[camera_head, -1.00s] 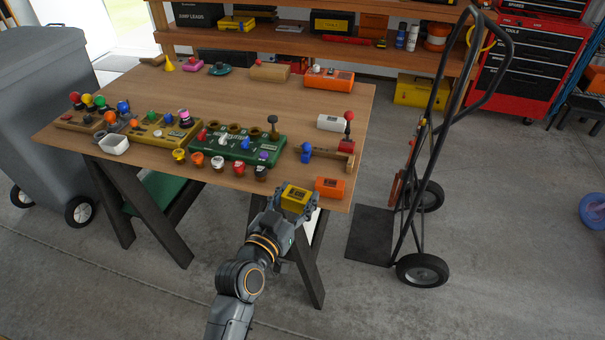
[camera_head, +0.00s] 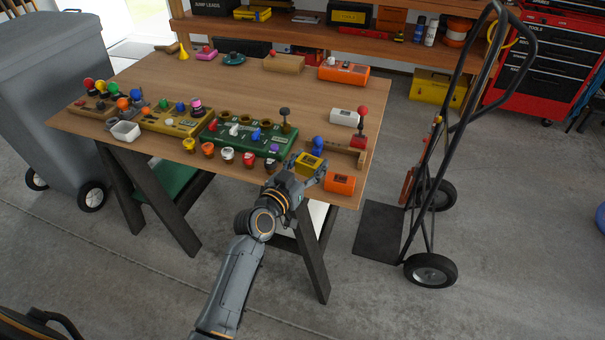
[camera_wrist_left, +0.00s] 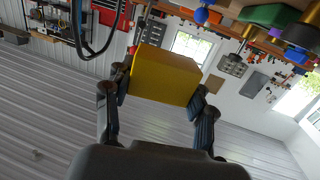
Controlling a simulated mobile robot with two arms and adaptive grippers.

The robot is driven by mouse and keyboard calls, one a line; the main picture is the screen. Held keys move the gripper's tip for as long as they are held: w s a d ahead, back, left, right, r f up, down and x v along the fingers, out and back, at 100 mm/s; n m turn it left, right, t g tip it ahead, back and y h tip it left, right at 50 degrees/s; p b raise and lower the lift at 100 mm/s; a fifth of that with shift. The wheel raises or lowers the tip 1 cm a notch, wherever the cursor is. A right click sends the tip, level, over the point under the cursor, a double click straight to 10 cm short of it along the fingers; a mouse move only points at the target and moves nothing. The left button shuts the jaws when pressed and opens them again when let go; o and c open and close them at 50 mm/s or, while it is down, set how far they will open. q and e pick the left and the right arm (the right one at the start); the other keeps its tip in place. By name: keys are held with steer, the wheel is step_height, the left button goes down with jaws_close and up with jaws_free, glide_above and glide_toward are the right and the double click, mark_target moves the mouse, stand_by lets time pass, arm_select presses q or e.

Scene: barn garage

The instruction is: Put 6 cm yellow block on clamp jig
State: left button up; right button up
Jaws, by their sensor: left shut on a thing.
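The yellow block (camera_head: 309,164) is held between the fingers of my left gripper (camera_head: 307,168). It also shows in the left wrist view (camera_wrist_left: 165,75), between both fingers of the left gripper (camera_wrist_left: 160,97). The clamp jig (camera_head: 346,153) is a wooden piece with a blue knob at its left and a red-topped lever at its right, near the table's front right corner. The block is just in front and left of the jig in the head view; whether they touch I cannot tell. My right gripper is not in view.
An orange block (camera_head: 340,183) lies at the table's front corner, right of my gripper. A green panel (camera_head: 242,138) with knobs stands to the left, with several small coloured pieces before it. A white block (camera_head: 343,117) sits behind the jig. A hand truck (camera_head: 418,190) stands right of the table.

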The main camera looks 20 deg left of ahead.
arm_select(q)
steer(key=b, duration=0.3)
glide_above(303, 180)
steer(key=f, duration=0.5)
steer(key=shift+s+d+f, duration=0.2)
steer(key=shift+s+f, duration=0.15)
steer(key=shift+s, duration=0.05)
steer(key=shift+w+a+f+b, duration=0.2)
steer(key=shift+f+b, duration=0.3)
steer(key=shift+f, duration=0.45)
steer(key=shift+w+a+f+b, duration=0.15)
steer(key=shift+f+b, duration=0.3)
steer(key=shift+f, duration=0.45)
steer(key=shift+d+r, duration=0.1)
steer(key=shift+f, duration=0.25)
steer(key=o, duration=1.1)
steer(key=shift+o, duration=0.2)
steer(key=shift+r, duration=0.1)
